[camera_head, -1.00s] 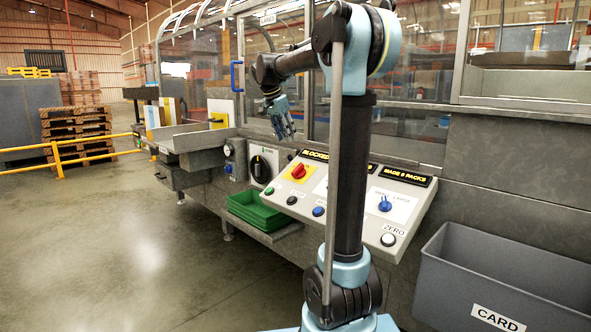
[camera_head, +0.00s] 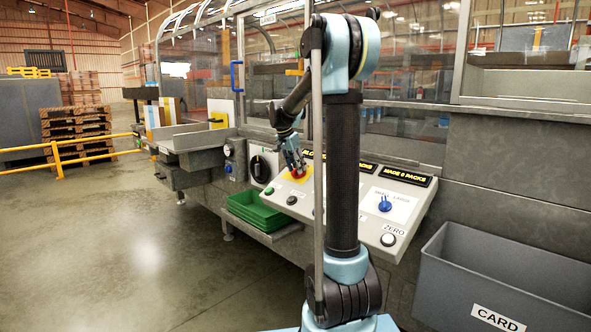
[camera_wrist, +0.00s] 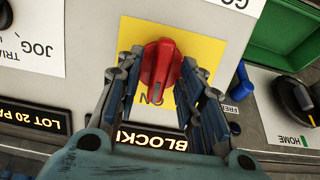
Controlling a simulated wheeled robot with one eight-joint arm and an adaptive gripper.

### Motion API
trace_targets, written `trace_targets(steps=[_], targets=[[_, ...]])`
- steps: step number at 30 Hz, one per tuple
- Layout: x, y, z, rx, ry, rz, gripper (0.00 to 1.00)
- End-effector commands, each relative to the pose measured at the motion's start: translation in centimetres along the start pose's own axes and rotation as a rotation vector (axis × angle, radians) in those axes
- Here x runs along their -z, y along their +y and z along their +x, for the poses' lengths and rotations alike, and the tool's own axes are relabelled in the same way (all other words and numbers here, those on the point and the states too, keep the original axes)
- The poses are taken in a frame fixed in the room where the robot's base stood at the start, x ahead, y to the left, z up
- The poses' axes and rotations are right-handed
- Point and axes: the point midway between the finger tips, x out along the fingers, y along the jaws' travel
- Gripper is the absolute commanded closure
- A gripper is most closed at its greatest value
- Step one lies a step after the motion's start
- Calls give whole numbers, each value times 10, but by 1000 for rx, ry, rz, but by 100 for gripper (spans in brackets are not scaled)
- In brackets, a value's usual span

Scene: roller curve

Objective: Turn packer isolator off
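The packer isolator appears to be the red rotary knob (camera_wrist: 160,68) on a yellow plate (camera_wrist: 208,48) in the wrist view. Its handle runs roughly up and down there, and part of the plate's lettering, an "N", shows below it. My gripper (camera_wrist: 161,63) has one finger on each side of the knob, with narrow gaps visible; firm contact cannot be told. In the head view my gripper (camera_head: 300,168) is down at the knob on the sloping console, hiding most of it; the yellow plate (camera_head: 288,178) shows beside it.
The console also carries a blue knob (camera_head: 384,204) and several buttons. A black rotary knob (camera_head: 260,168) is to its left; it also shows in the wrist view (camera_wrist: 301,98). Green trays (camera_head: 262,208) stand below. A grey CARD bin (camera_head: 505,275) is at right.

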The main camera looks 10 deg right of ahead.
Motion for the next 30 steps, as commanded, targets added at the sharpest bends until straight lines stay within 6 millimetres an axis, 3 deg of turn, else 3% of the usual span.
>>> trace_targets(steps=[11, 16, 30], targets=[[0, 0, 6, 0, 0, 0, 65], [0, 0, 5, 0, 0, 0, 100], [0, 0, 5, -7, -2, -53, 100]])
